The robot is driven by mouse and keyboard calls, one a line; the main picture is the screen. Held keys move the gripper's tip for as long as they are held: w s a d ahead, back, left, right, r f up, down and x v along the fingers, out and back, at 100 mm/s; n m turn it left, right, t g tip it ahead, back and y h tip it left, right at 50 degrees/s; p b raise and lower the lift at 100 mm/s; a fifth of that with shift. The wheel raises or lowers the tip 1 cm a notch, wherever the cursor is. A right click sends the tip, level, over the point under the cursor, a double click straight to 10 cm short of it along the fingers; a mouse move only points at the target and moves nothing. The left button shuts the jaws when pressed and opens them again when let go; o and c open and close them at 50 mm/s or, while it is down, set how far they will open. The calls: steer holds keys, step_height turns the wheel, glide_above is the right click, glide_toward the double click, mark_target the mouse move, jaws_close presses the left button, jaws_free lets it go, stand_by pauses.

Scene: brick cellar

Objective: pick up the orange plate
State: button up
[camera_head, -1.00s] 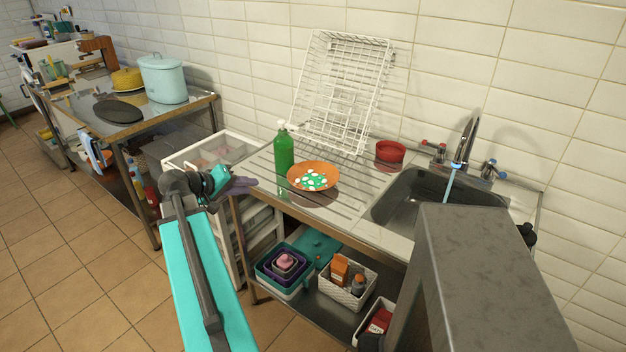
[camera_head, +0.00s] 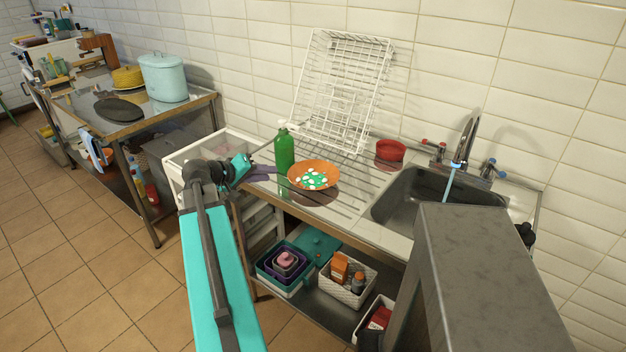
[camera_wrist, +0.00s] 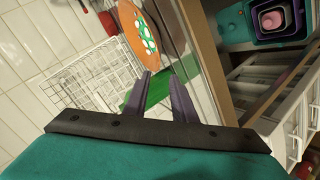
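The orange plate (camera_head: 314,175) has a green and white pattern in its middle. It sits on the steel draining board, left of the sink, and appears tilted above its dark reflection. It also shows at the top of the wrist view (camera_wrist: 146,32). My gripper (camera_head: 272,170) is at the board's left edge, just left of the plate and close to the green bottle. In the wrist view its two purple fingers (camera_wrist: 160,80) are apart with nothing clearly between them. The green bottle shows behind the fingers. The plate lies beyond the fingertips, apart from them.
The green bottle (camera_head: 284,152) stands directly beside the plate. A white wire rack (camera_head: 345,90) leans on the wall behind. A red bowl (camera_head: 391,151) and the sink (camera_head: 420,195) are to the right. White drawers (camera_head: 215,148) stand at the left below my arm.

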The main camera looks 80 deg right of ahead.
steer(key=shift+p+x, duration=0.35)
steer(key=shift+x, duration=2)
steer(key=shift+d, duration=0.15)
steer(key=p+x, duration=0.2)
steer(key=x, duration=0.2)
steer(key=shift+s+d+r, duration=0.1)
steer(key=shift+d, duration=0.05)
steer(key=shift+s+d+f, duration=0.2)
steer(key=shift+d+f, duration=0.1)
jaws_close()
